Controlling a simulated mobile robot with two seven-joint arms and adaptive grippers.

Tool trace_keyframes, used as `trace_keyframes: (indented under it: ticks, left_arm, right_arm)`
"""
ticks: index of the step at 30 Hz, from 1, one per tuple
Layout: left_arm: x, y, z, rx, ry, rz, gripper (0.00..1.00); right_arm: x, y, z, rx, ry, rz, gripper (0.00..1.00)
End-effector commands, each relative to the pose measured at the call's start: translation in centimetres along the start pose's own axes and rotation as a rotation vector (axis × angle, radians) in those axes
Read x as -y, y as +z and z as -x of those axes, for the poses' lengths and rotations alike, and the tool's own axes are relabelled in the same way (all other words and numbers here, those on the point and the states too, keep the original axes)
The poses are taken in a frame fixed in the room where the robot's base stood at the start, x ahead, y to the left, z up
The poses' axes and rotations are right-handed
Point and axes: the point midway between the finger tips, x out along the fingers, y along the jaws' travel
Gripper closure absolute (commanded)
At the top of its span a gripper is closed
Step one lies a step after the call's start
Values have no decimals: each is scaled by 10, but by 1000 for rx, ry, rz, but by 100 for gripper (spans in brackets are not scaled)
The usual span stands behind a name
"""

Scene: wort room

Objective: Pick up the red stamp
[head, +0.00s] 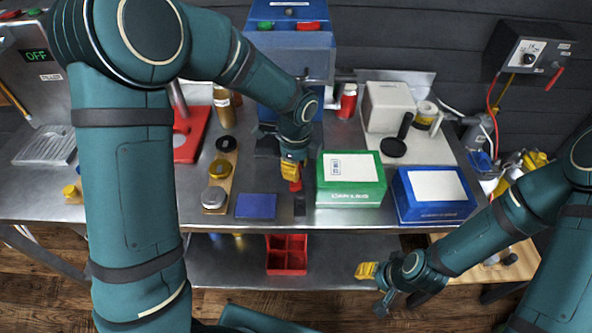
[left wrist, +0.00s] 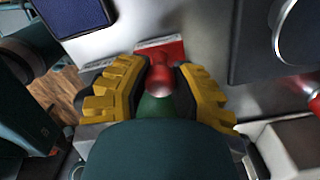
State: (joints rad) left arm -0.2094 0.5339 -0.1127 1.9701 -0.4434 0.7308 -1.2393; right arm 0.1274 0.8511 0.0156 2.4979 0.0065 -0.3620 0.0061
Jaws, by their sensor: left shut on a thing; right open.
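The red stamp (head: 296,186) is at the front part of the steel table in the head view, mostly hidden under my left gripper (head: 291,172). In the left wrist view its rounded red handle (left wrist: 160,78) sits between the two yellow fingers of my left gripper (left wrist: 158,92), which is shut on it. A red part shows beyond the handle. I cannot tell whether the stamp touches the table. My right gripper (head: 374,284) is open and empty, low in front of the table.
A blue pad (head: 256,206) lies left of the stamp and a small black block (head: 299,206) in front. A green box (head: 350,194) and a blue box (head: 447,215) stand to the right. Jars on a wooden strip (head: 231,187) stand left. A red divided tray (head: 287,240) is on the lower shelf.

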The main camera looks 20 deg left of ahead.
Motion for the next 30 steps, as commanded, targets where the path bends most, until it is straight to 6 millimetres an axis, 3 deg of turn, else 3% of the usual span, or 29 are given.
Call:
trace_keyframes:
  ticks: [5, 17, 23, 30]
  left_arm:
    - [-3, 1, 13, -1, -3, 0, 100]
    - [-5, 3, 73, 0, -3, 2, 100]
    - [-46, 24, 70, -1, 0, 4, 100]
    - [-108, 56, 70, -1, -2, 5, 100]
  right_arm:
    - [1, -1, 3, -2, 0, -1, 53]
    - [5, -6, 13, -13, 1, -4, 53]
    - [4, -6, 11, -12, 1, -3, 53]
    - [4, -6, 12, -12, 1, -3, 53]
